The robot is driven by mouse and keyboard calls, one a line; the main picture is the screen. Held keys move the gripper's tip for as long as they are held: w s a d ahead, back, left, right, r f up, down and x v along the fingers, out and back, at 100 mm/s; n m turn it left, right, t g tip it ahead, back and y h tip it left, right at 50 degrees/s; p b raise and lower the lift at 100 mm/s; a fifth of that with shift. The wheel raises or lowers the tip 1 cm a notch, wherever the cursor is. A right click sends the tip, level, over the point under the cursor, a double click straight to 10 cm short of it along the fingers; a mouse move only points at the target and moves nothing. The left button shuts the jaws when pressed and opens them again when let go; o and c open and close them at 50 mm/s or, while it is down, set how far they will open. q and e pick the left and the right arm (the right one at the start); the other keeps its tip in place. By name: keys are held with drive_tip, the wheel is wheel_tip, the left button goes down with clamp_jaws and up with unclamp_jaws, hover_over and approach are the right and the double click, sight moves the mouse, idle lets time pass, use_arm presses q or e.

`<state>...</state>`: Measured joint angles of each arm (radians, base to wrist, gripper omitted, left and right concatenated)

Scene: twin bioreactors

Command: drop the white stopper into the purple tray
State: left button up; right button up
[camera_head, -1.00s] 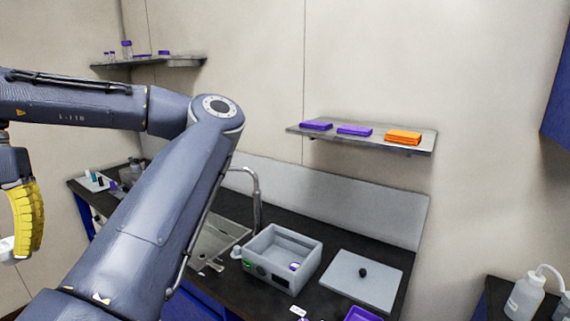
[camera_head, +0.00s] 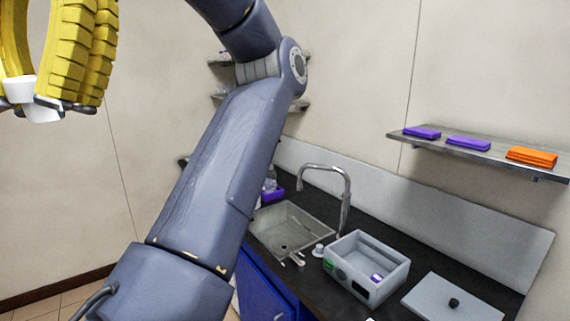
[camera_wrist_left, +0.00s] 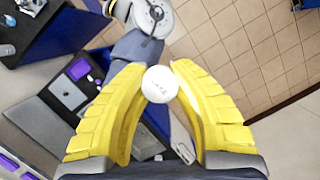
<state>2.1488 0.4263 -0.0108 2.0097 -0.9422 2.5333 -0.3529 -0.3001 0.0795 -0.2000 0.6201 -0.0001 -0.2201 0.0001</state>
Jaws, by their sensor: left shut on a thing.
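My left gripper (camera_head: 42,98), with yellow ribbed fingers, is shut on the white stopper (camera_head: 42,112) at the upper left of the head view. The stopper hangs at the fingertips in the air, well clear of the counter. In the left wrist view the round white top of the stopper (camera_wrist_left: 160,85) sits between both fingertips (camera_wrist_left: 160,72). I cannot pick out the purple tray with certainty in the head view now. My right gripper is not in view.
A grey open box (camera_head: 366,268) with a small purple-and-white item stands on the dark counter, between the sink (camera_head: 290,228) and a grey lid (camera_head: 452,300). A shelf (camera_head: 480,150) holds folded purple and orange cloths. My left arm crosses the view in front of the counter.

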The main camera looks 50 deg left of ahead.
use_arm(q)
drive_tip(key=w+d+r, duration=0.2)
drive_tip(key=w+d, duration=1.2)
drive_tip(key=d, duration=0.3)
drive_tip(key=w+d+f, duration=0.4)
drive_tip(key=w+f, duration=0.1)
drive_tip(key=w, duration=0.3)
drive_tip(key=w+d+f, duration=0.4)
drive_tip(key=w, duration=0.5)
drive_tip(key=w+a+f+m, duration=0.1)
drive_tip(key=w+f, duration=0.5)
drive_tip(key=f, duration=0.7)
drive_tip(key=w+f+m, duration=0.1)
drive_tip(key=w+f, duration=0.6)
drive_tip(key=f, duration=0.6)
drive_tip(key=w+a+f+m, duration=0.1)
drive_tip(key=w+f, duration=0.6)
drive_tip(key=f, duration=0.7)
drive_tip(key=shift+w+a+g, duration=0.25)
drive_tip(key=shift+a+g, duration=0.05)
drive_tip(key=shift+a, duration=0.05)
drive_tip(key=shift+a+f, duration=0.1)
drive_tip(key=shift+f, duration=3.35)
